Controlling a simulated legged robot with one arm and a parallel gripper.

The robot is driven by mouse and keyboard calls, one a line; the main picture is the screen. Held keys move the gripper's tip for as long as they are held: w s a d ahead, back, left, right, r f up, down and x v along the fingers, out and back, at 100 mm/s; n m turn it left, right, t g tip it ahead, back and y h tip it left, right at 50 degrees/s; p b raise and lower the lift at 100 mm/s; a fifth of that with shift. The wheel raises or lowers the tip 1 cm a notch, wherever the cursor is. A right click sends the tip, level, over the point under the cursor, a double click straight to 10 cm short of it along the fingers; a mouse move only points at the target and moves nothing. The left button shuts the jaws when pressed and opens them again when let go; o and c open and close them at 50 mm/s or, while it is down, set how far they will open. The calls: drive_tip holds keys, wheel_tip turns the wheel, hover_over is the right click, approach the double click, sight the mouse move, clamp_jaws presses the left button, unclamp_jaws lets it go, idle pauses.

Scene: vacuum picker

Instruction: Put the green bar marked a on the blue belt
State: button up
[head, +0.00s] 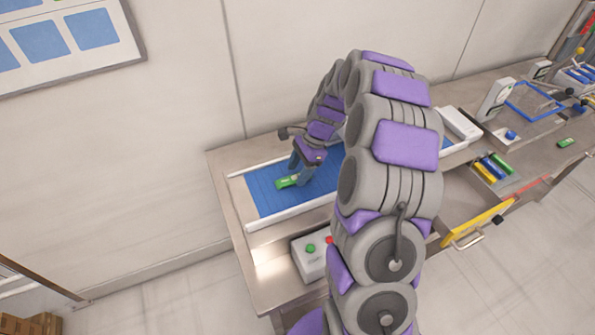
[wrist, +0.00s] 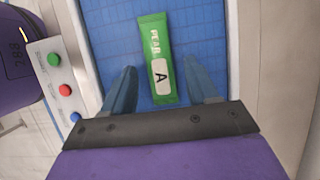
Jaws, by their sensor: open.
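The green bar (head: 288,181) lies flat on the blue belt (head: 262,198). In the wrist view the green bar (wrist: 157,50) shows a white label with a dark A and white lettering. The blue belt (wrist: 105,30) lies under it. My gripper (head: 300,172) is over the belt at the bar's right end in the head view. In the wrist view my gripper (wrist: 161,80) is open, with one blue finger on each side of the bar's near end. A gap shows between each finger and the bar. I cannot tell whether the fingers touch the belt.
A control box (head: 312,255) with green and red buttons stands in front of the belt. To the right are an open drawer with a yellow front (head: 475,226), several coloured bars, a blue frame (head: 534,101) and another green bar (head: 566,142). My arm hides the belt's middle.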

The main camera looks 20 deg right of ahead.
drive_tip(key=p+v, duration=0.1)
drive_tip(key=v, duration=1)
drive_tip(key=s+a+r+n+g+h, duration=0.1)
drive_tip(key=s+a+r+n, duration=0.25)
drive_tip(key=s+a, duration=0.35)
drive_tip(key=s+a+r+n+h, duration=0.1)
drive_tip(key=s+a+r+n, duration=0.2)
drive_tip(key=s+a+n, duration=0.3)
drive_tip(key=s+a+f+n+h, duration=0.1)
drive_tip(key=s+n, duration=0.7)
drive_tip(key=s, duration=1.4)
drive_tip(key=shift+a+g+h, duration=0.4)
drive_tip(key=shift+a+h, duration=0.4)
drive_tip(key=shift+f+n, duration=0.2)
drive_tip(key=shift+n, duration=0.05)
